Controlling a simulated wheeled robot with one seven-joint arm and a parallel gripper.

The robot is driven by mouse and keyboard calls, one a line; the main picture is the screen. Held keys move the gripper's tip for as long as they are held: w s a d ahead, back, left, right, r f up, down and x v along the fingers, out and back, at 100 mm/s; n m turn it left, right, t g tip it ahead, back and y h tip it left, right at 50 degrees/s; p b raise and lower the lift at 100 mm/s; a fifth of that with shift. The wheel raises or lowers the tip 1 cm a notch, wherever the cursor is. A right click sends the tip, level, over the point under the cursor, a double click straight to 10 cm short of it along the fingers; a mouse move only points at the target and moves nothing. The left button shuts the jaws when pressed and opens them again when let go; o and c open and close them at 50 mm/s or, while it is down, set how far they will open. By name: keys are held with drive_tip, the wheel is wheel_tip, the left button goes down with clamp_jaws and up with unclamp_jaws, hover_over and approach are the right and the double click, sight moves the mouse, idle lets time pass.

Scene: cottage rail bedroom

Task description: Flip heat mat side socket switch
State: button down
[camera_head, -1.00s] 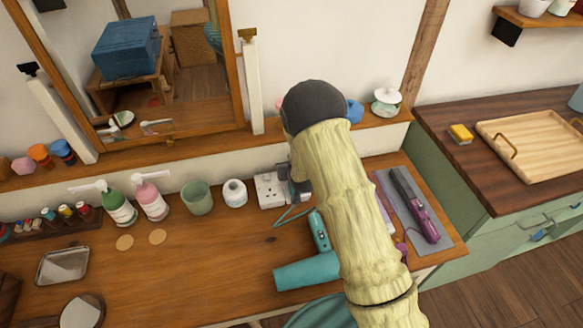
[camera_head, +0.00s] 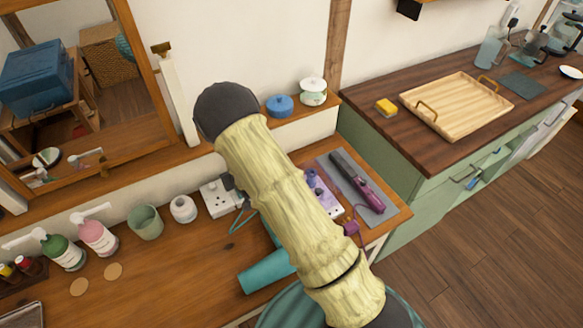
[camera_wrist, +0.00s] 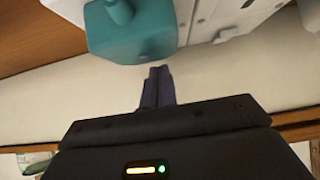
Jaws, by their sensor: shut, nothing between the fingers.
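A white wall socket (camera_head: 217,198) sits against the low wall at the back of the dressing table, partly hidden by my arm in the head view. In the wrist view, a white socket body (camera_wrist: 235,15) and a teal plug (camera_wrist: 135,35) fill the top. My gripper (camera_wrist: 157,75) is shut and empty, its fingertips just below the plug's edge and apparently close to it; I cannot tell if they touch. The heat mat (camera_head: 385,205) is grey and lies at the table's right end, under a dark and purple hair straightener (camera_head: 365,188).
A teal hair dryer (camera_head: 262,272) lies on the table (camera_head: 165,290) below my arm. A lilac unit (camera_head: 328,196) lies beside the mat. A white jar (camera_head: 183,209), green cup (camera_head: 146,222) and pump bottles (camera_head: 97,237) stand left of the socket.

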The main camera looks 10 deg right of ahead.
drive_tip(key=r, duration=0.3)
drive_tip(key=shift+s+d+r+b, duration=0.1)
drive_tip(key=shift+s+r+b, duration=0.1)
drive_tip(key=shift+s+b, duration=0.1)
drive_tip(key=s+d+r+m+g+h+p, duration=0.1)
drive_tip(key=s+d+r+g, duration=0.1)
drive_tip(key=s+d+r, duration=0.5)
drive_tip(key=s+d+r+m+g+h+p, duration=0.1)
drive_tip(key=s+d+r+g, duration=0.2)
drive_tip(key=s+d+r, duration=0.4)
drive_tip(key=shift+s+r, duration=0.25)
drive_tip(key=shift+s, duration=1.9)
drive_tip(key=shift+d, duration=0.1)
drive_tip(key=s+d+r+m+g+p, duration=0.1)
drive_tip(key=s+d+r+g, duration=0.1)
drive_tip(key=s, duration=0.5)
wheel_tip(320, 180, up, 2)
drive_tip(key=shift+s+d+h+p, duration=0.3)
drive_tip(key=shift+d+h, duration=0.1)
drive_tip(key=shift+d, duration=0.3)
